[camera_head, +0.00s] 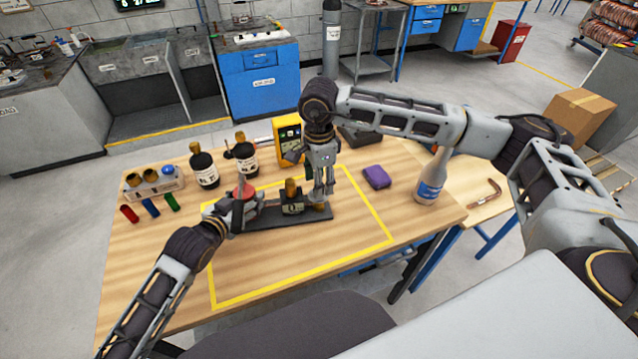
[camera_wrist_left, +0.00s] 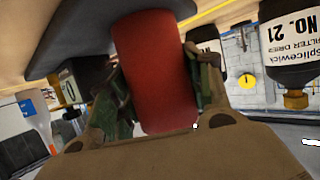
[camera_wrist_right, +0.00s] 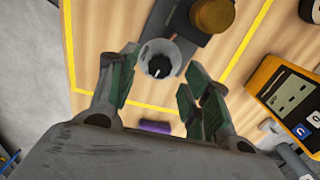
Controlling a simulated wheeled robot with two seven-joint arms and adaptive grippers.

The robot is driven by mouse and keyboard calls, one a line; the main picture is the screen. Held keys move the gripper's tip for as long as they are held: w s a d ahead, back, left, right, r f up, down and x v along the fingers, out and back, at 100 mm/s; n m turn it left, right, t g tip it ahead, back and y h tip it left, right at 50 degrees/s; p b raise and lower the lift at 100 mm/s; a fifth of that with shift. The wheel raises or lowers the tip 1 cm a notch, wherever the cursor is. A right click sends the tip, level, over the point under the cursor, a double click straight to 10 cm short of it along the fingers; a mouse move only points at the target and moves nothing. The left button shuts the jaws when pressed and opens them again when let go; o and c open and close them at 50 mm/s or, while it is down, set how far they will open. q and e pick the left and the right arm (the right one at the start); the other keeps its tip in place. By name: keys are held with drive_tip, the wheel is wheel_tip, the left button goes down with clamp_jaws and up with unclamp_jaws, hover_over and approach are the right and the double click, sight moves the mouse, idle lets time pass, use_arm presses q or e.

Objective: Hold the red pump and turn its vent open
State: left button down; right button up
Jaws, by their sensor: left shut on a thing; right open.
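The red pump (camera_head: 244,190) stands at the left end of a dark base plate (camera_head: 300,219). In the left wrist view the red body (camera_wrist_left: 155,70) fills the space between the fingers. My left gripper (camera_head: 239,207) is shut on it. A round knob (camera_wrist_right: 158,56) with a dark centre sits at the other end of the plate, near a brass-coloured cylinder (camera_wrist_right: 213,13). My right gripper (camera_head: 321,193) points down over that end. In the right wrist view its fingers (camera_wrist_right: 158,88) are open and empty, with the knob showing between and beyond their tips.
Two dark bottles (camera_head: 204,168) and a yellow meter (camera_head: 288,134) stand behind the plate. A purple block (camera_head: 377,177) and a white-and-blue bottle (camera_head: 431,178) are to the right. Small coloured cylinders (camera_head: 150,208) lie at left. The yellow-outlined front area is clear.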

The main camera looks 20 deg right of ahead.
wheel_tip(320, 180, up, 10)
idle(0.6)
use_arm(q)
drive_tip(key=c, duration=0.6)
unclamp_jaws()
drive_tip(key=shift+o, duration=0.2)
drive_tip(key=v, duration=1.2)
drive_tip(key=shift+r, duration=0.1)
use_arm(e)
drive_tip(key=shift+s, duration=0.1)
